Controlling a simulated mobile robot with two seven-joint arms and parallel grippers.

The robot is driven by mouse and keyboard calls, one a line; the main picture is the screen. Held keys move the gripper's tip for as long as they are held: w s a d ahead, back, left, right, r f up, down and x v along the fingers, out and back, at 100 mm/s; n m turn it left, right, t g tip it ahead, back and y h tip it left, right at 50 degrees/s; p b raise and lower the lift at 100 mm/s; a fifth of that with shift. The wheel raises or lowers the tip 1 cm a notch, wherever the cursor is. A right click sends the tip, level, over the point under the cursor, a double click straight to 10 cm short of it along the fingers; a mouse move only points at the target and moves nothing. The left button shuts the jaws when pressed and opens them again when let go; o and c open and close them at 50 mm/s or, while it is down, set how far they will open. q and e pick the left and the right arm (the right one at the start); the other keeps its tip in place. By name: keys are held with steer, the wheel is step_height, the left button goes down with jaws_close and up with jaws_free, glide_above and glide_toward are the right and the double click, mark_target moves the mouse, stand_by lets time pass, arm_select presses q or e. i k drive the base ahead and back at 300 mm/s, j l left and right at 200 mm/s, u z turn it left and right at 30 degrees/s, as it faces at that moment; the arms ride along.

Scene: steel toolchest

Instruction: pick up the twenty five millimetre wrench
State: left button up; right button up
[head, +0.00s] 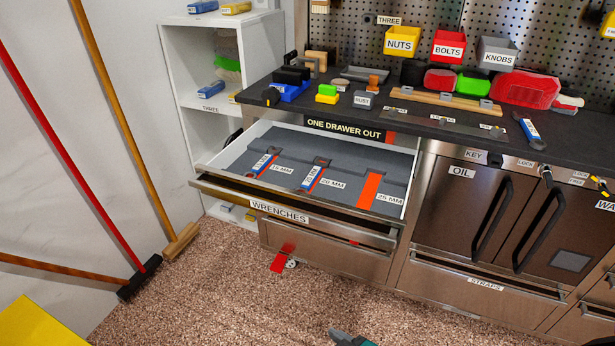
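A wrench with a blue and white labelled handle (531,129) lies on the dark worktop at the right; its size marking is too small to read. In the open wrench drawer (272,209), the place labelled 25 MM shows a bare red patch (370,190) with no wrench on it. A wrench (262,164) lies at the 15 MM label and another wrench (312,177) lies at the 20 MM label. Neither of my grippers can be made out in the head view.
The worktop (455,128) holds blocks, a long wooden strip and small labelled items. Yellow, red and grey bins (497,52) hang above it. Brooms (130,130) lean at the left. A dark and teal object (350,339) is cut off at the bottom edge. The speckled floor is mostly clear.

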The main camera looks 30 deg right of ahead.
mark_target(536, 142)
steer(key=z, duration=2.1)
